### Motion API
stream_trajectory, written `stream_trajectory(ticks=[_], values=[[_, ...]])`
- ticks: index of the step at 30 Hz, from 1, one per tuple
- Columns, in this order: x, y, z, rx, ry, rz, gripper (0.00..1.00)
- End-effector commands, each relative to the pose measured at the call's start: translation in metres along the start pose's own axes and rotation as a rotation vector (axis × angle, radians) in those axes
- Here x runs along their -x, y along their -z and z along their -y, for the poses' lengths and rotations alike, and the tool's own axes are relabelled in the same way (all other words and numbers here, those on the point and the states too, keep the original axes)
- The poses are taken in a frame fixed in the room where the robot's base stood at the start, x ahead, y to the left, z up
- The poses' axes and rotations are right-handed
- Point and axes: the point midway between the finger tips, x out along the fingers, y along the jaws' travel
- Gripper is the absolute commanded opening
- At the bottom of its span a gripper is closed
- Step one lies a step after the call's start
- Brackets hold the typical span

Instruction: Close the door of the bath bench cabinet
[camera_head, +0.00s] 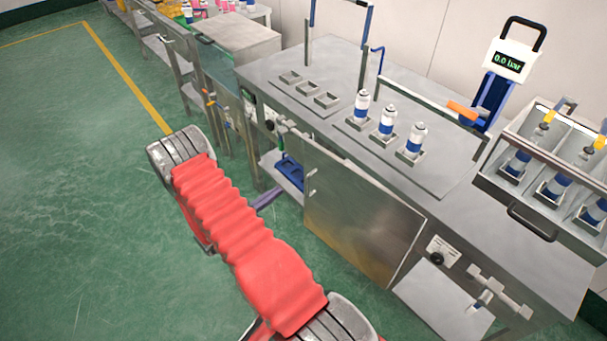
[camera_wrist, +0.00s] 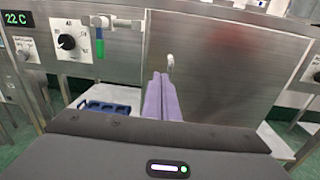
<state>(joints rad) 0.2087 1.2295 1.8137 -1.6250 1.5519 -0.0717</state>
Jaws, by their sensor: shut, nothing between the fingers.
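The cabinet door (camera_head: 360,215) is a plain steel panel under the steel bench (camera_head: 340,60). It appears to stand open, its handle edge at the left, with a shelf and a blue tray (camera_head: 290,170) showing beside that edge. In the wrist view the door (camera_wrist: 225,70) fills the upper right, with a small pale handle (camera_wrist: 170,62) near its left edge. My gripper (camera_wrist: 160,76) is shut and empty, its purple fingers pointing at the door near the handle. Whether they touch it I cannot tell. In the head view the purple fingers (camera_head: 268,199) show only partly, left of the door.
Several blue-and-white cans (camera_head: 388,122) stand on the bench top. A divided steel crate (camera_head: 525,140) holds more at the right. A control knob (camera_wrist: 66,42) and green-handled valve (camera_wrist: 98,45) are left of the door. Green floor is free at the left.

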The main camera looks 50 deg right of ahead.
Motion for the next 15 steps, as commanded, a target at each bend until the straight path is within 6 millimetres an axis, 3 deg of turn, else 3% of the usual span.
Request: stream_trajectory(ticks=[4, 15], values=[[-0.0017, 0.0134, 0.0004, 0.026, -0.025, 0.012, 0.0], [-0.0023, 0.014, 0.0001, 0.027, -0.028, 0.013, 0.0]])
